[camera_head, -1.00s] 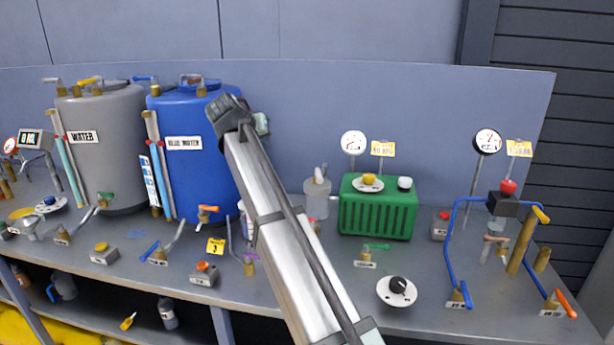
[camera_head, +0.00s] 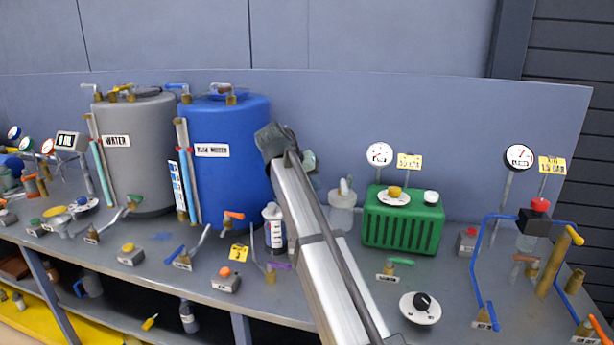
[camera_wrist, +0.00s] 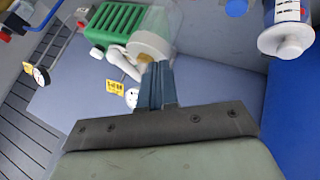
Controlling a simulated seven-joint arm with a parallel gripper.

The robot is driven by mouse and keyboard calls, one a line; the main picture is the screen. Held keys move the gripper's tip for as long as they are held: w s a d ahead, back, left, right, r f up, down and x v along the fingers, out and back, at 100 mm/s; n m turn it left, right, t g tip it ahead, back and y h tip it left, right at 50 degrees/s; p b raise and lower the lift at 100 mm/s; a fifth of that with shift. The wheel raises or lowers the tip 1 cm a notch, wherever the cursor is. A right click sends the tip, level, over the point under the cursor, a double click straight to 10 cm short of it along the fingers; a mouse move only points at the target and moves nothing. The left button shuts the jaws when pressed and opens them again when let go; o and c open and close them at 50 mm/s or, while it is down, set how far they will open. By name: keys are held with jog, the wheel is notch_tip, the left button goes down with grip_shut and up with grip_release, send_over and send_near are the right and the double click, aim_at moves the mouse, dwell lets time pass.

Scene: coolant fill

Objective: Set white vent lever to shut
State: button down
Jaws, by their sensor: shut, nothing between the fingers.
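A pale, whitish lever (camera_head: 88,87) stands out at the left of the grey water tank's (camera_head: 137,175) top, small in the head view. Another pale lever (camera_head: 222,87) sits on the blue tank's (camera_head: 232,180) top. I cannot tell which is the white vent lever, or its setting. My gripper (camera_head: 274,143) is at the upper right edge of the blue tank, apart from both levers. In the wrist view its fingers (camera_wrist: 157,84) are together and empty. They overlap the view of a clear jar (camera_wrist: 160,25) with a white curved piece (camera_wrist: 124,62).
Behind my arm stand a white labelled bottle (camera_head: 273,226) and the clear jar (camera_head: 341,215). A green ribbed box (camera_head: 402,226) is to their right. Blue piping (camera_head: 474,265) rises at the far right.

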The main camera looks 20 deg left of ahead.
aim_at(344, 189)
jog(key=shift+w+d+f, duration=0.25)
jog(key=shift+w+d, duration=0.15)
jog(key=shift+d, duration=0.4)
jog(key=shift+w+d+f, duration=0.25)
jog(key=shift+w+d, duration=0.2)
jog(key=shift+d, duration=0.4)
jog(key=shift+w+d+f, duration=0.25)
jog(key=shift+w+d, duration=0.15)
jog(key=shift+d, duration=0.4)
jog(key=shift+s+d+n+t+y, duration=0.15)
jog(key=shift+d+n+t+y, duration=0.2)
jog(key=shift+n, duration=0.25)
jog(key=d+n+y, duration=0.2)
jog(key=n, duration=0.1)
jog(key=d+n+t+y, duration=0.1)
jog(key=d+n+y, duration=0.1)
jog(key=n, duration=0.1)
jog(key=shift+w+d+n+g+y, duration=0.15)
jog(key=shift+w+d+n+y, duration=0.4)
jog(key=shift+n, duration=0.3)
jog(key=shift+w+d+n+g+y, duration=0.15)
jog(key=shift+w+d+n+y, duration=0.3)
jog(key=shift+n+y, duration=0.35)
jog(key=shift+w+d+n+g+y, duration=0.15)
jog(key=shift+w+d+n+y, duration=0.35)
jog(key=shift+n, duration=0.45)
jog(key=shift+w+d, duration=0.1)
jog(key=shift+w, duration=0.1)
